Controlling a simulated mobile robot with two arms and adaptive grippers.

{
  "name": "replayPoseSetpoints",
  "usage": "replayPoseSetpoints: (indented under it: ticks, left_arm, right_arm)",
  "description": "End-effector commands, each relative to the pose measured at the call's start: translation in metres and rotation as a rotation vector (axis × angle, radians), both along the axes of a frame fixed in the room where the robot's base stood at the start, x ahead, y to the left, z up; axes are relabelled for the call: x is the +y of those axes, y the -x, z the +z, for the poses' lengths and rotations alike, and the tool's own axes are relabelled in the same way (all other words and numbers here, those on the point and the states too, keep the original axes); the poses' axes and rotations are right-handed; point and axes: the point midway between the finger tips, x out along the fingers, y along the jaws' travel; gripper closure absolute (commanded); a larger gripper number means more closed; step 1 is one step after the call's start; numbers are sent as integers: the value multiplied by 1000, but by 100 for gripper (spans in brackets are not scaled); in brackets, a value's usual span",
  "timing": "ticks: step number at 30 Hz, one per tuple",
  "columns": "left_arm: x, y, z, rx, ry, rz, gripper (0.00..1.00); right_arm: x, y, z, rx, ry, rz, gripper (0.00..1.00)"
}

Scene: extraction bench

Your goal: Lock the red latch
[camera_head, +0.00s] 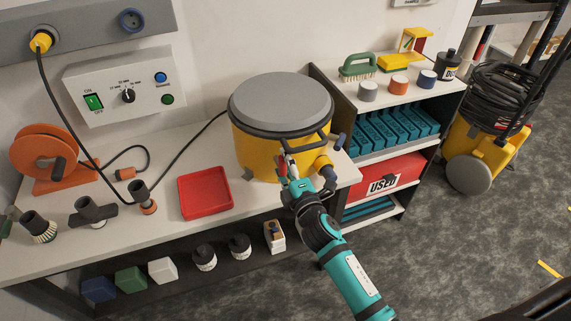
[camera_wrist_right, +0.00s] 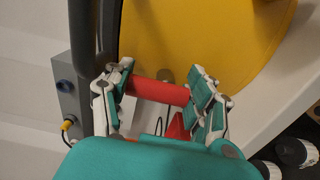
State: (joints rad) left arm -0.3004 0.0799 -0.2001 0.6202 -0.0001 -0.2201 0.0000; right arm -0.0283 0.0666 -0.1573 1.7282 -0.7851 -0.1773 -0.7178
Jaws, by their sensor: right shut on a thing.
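The yellow drum (camera_head: 255,148) with a grey lid (camera_head: 281,103) stands on the bench, and its yellow wall (camera_wrist_right: 190,40) fills the top of the right wrist view. The red latch (camera_head: 283,164) is on the drum's front, mostly hidden behind my gripper. In the right wrist view the latch (camera_wrist_right: 160,91) is a red bar lying across between my fingers, with another red part below it. My right gripper (camera_head: 288,172) is shut on the latch, one finger at each end of the bar. My left gripper is not in view.
A red tray (camera_head: 204,194) lies left of the drum, with an orange cable reel (camera_head: 45,155) farther left. A shelf (camera_head: 395,150) with teal filters stands right.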

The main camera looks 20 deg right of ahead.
Motion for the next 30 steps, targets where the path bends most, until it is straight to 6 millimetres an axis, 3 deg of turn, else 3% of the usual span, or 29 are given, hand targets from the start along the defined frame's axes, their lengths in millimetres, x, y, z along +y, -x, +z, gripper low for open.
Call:
replayPoseSetpoints:
  ticks: [1, 2, 7, 20, 30]
  left_arm:
    - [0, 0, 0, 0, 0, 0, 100]
    - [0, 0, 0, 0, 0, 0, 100]
    - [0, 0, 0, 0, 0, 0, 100]
    - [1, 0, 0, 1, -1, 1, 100]
    - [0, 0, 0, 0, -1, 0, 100]
  right_arm:
    - [0, 0, -1, 2, -7, -1, 76]
    - [0, 0, -1, 2, -7, -1, 42]
    - [0, 0, -1, 2, -4, -1, 20]
    - [0, 1, 2, -3, -1, 1, 19]
    - [-1, 44, -1, 2, -3, 0, 19]
